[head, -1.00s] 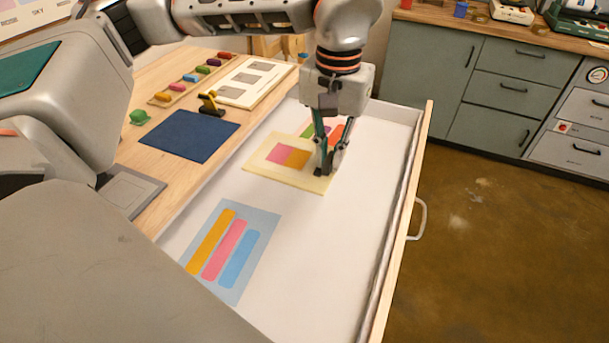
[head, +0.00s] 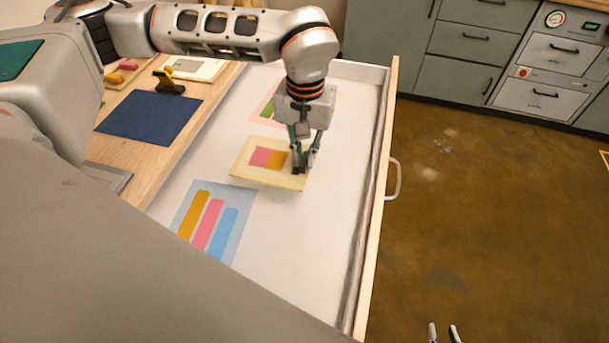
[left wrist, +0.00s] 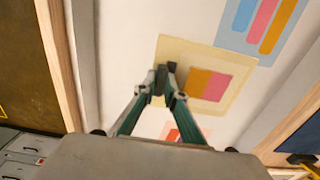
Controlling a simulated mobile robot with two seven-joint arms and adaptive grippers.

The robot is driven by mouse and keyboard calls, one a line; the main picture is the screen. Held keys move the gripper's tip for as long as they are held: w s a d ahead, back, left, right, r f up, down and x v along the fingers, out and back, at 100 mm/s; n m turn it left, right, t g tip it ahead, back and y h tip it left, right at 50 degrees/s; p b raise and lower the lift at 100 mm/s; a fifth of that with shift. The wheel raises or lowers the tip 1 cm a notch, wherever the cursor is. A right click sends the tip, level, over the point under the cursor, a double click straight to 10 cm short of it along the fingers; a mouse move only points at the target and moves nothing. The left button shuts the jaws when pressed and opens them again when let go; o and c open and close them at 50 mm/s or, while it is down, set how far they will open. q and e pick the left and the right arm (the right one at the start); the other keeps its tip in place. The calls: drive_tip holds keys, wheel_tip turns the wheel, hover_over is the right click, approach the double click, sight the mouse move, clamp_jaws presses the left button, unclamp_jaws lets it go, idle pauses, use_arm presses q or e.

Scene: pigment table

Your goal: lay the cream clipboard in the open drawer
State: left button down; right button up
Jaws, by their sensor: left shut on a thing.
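The cream clipboard (head: 241,160), with a pink and orange patch on it, is over the white floor of the open drawer (head: 330,215). It also shows in the left wrist view (left wrist: 180,55). My left gripper (head: 303,168) points down and is shut on the clipboard's edge, on the side toward the drawer front. The clipboard looks flat and very low; I cannot tell whether it touches the drawer floor. My right gripper (head: 444,334) shows only as two separated fingertips at the bottom edge, over the brown floor.
A blue sheet with coloured bars (head: 232,200) lies in the drawer, close to the clipboard's near corner. Another printed sheet (head: 262,108) lies behind the clipboard. A dark blue mat (head: 150,117) and a yellow-black object (head: 168,82) are on the tabletop. The drawer's right side is clear.

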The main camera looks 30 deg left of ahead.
use_arm(q)
drive_tip(key=shift+f+b, duration=0.35)
drive_tip(key=shift+f, duration=3.25)
drive_tip(key=shift+f, duration=0.15)
drive_tip(key=c, duration=2.1)
unclamp_jaws()
wheel_tip(320, 180, up, 12)
drive_tip(key=shift+r+p, duration=0.15)
drive_tip(key=shift+p, duration=0.5)
